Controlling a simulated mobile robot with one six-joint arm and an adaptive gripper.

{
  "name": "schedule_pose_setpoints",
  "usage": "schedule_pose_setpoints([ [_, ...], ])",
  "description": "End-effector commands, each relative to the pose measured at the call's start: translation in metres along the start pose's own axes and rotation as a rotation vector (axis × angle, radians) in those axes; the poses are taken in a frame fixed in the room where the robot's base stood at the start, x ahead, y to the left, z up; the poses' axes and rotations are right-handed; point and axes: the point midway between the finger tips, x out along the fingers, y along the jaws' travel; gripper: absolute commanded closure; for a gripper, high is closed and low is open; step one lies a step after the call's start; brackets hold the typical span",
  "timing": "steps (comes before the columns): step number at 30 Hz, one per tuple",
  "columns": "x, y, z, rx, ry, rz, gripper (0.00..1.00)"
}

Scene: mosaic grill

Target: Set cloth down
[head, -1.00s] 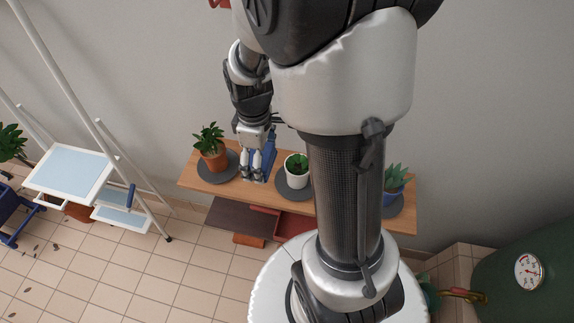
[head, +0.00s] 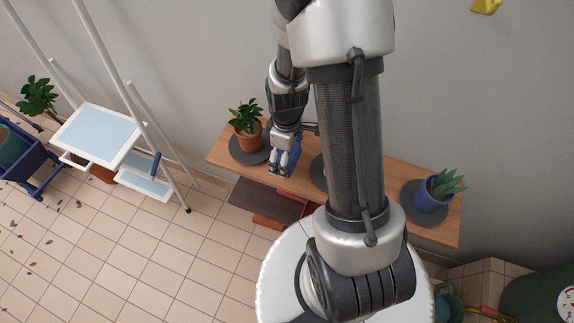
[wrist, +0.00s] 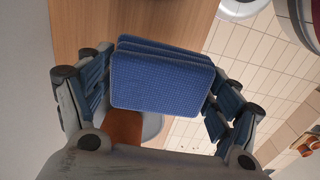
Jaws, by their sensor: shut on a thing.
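A folded dark blue cloth (wrist: 163,82) is held between the fingers of my gripper (wrist: 160,90). In the head view my gripper (head: 284,169) points down at the wooden shelf (head: 385,170), right beside the orange pot (head: 248,141) with a leafy plant. Only a little of the blue cloth (head: 294,158) shows there, behind the fingers. In the wrist view the wooden shelf (wrist: 80,25) lies behind the cloth. I cannot tell whether the cloth touches the shelf.
A grey round mat (head: 242,155) lies under the orange pot. A blue pot (head: 431,197) with a succulent stands at the shelf's right end. My arm covers the shelf's middle. A white ladder (head: 100,133) stands to the left on the tiled floor (head: 140,255).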

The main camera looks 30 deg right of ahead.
Motion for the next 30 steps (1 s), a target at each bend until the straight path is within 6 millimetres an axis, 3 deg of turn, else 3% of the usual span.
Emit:
schedule_pose_setpoints([
  [7, 0.02, 0.0, 0.0, 0.0, 0.0, 0.0, 0.4],
  [13, 0.05, 0.0, 0.0, 0.0, -0.001, -0.001, 0.4],
  [25, 0.055, 0.001, 0.0, 0.0, 0.001, 0.001, 0.4],
  [26, 0.055, 0.0, 0.0, 0.0, 0.001, 0.001, 0.17],
  [30, 0.054, 0.0, 0.0, 0.0, 0.001, 0.001, 0.07],
])
